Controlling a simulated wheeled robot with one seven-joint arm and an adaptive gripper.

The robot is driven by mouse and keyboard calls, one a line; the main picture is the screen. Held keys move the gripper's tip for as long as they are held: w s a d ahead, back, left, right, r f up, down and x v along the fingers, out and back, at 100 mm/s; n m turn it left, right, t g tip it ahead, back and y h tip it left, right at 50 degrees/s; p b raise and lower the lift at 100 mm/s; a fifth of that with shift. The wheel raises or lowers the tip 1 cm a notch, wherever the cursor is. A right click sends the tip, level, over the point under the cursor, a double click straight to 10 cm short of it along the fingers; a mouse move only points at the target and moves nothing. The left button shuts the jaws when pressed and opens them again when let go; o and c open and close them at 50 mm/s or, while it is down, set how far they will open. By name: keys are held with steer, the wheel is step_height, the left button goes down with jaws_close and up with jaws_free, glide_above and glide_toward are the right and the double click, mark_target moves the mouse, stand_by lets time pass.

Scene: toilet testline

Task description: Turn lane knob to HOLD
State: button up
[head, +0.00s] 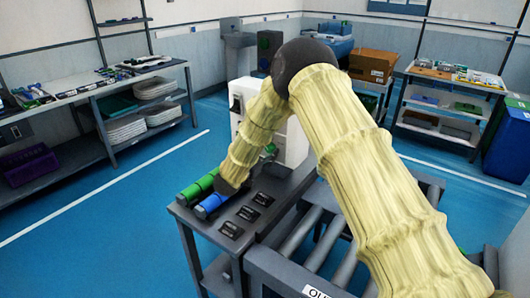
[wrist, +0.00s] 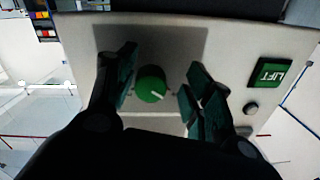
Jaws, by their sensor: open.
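The lane knob (wrist: 151,85) shows in the wrist view as a round green knob with a short white pointer mark, on a pale panel (wrist: 225,65). The mark points right and slightly up in that picture. No HOLD label is readable. In the head view my sleeved arm reaches down over the bench, and the fingers cannot be made out.
A green LIFT sign (wrist: 270,73) and a small round button (wrist: 250,108) are to the right on the panel. In the head view, green and blue cylinders (head: 197,187) lie on the grey bench (head: 200,222), beside a roller conveyor (head: 300,232). A white cabinet (head: 294,143) stands behind.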

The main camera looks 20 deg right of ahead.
mark_target(271, 147)
steer(key=shift+s+r, duration=0.9)
steer(key=shift+s, duration=0.15)
steer(key=c, duration=0.3)
steer(key=shift+s+r, duration=0.25)
steer(key=c, duration=0.4)
steer(key=shift+w+a+f, duration=0.1)
steer(key=shift+w+f, duration=0.15)
steer(key=shift+c, duration=1.4)
steer(key=shift+w+f, duration=0.25)
steer(key=shift+f, duration=0.05)
steer(key=shift+c, duration=0.2)
